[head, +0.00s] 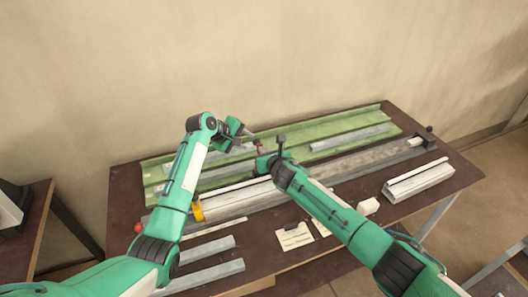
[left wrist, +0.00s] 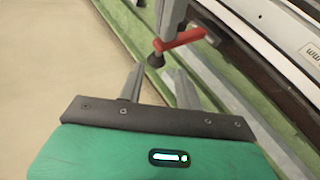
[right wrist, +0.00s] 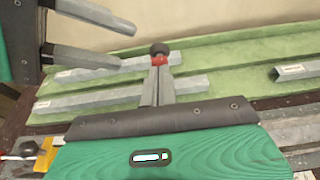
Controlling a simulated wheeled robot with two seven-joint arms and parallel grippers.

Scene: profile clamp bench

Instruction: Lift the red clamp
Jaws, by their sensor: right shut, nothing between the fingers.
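The red clamp (left wrist: 182,40) shows in the left wrist view as a red bar with a dark round pad. It lies just past the tips of my right gripper (right wrist: 160,72); in the right wrist view only a little red (right wrist: 160,58) and the dark pad show there. My right gripper is shut, with nothing between its fingers; I cannot tell whether it touches the clamp. In the head view a small red bit shows near its tips. My left gripper (left wrist: 158,78) is open and empty, its fingers pointing towards the clamp, apart from it.
A green profile (head: 355,121) runs along the back of the brown table (head: 285,262), with grey bars on it. A yellow clamp part (head: 197,211) is at the left. A pale profile block (head: 418,182) stands at the right. Small cards (head: 294,236) lie in front.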

